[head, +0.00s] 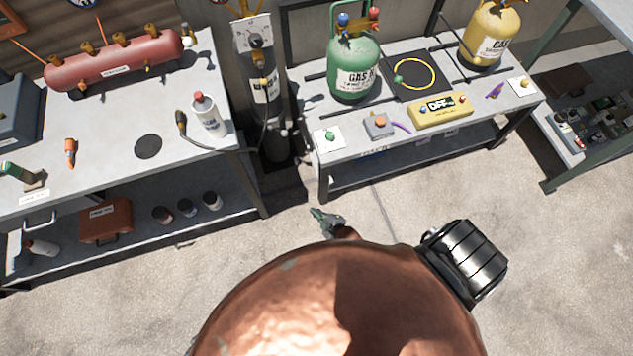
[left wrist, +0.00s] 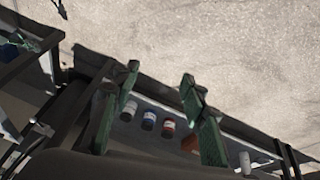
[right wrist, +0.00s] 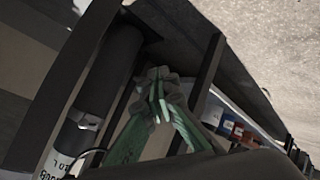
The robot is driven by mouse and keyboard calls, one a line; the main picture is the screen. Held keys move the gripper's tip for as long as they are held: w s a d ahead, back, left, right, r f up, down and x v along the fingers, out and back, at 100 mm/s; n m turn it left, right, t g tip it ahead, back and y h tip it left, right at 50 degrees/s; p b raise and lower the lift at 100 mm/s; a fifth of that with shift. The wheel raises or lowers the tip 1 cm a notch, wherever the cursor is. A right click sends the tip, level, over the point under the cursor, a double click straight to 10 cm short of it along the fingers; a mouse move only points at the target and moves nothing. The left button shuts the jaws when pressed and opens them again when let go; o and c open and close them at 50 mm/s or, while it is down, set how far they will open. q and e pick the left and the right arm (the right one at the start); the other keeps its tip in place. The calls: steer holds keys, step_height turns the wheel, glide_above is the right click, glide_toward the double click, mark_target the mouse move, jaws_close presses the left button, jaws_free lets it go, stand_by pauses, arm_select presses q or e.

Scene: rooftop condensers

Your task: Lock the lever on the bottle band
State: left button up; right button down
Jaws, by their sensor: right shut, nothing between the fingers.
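The dark gas bottle (head: 266,112) stands upright in the gap between the two benches, with a gauge panel above it. Small pale fittings (head: 284,132) show at its right side; I cannot make out the band's lever or whether it is locked. In the right wrist view the dark bottle (right wrist: 108,72) with a white label is at left. My right gripper (head: 318,212) is shut and empty, in front of and below the bottle, apart from it; it also shows in the right wrist view (right wrist: 158,78). My left gripper (left wrist: 160,82) is open and empty, outside the head view.
The left bench (head: 100,165) holds a red tank (head: 115,62) and a spray bottle (head: 209,117). The right bench (head: 310,112) holds green (head: 354,65) and yellow (head: 492,32) gas cylinders. A hose runs near the dark bottle. The floor in front is clear.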

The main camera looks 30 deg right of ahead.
arm_select(q)
steer(key=shift+c, duration=0.5)
arm_select(e)
steer(key=shift+s, duration=0.1)
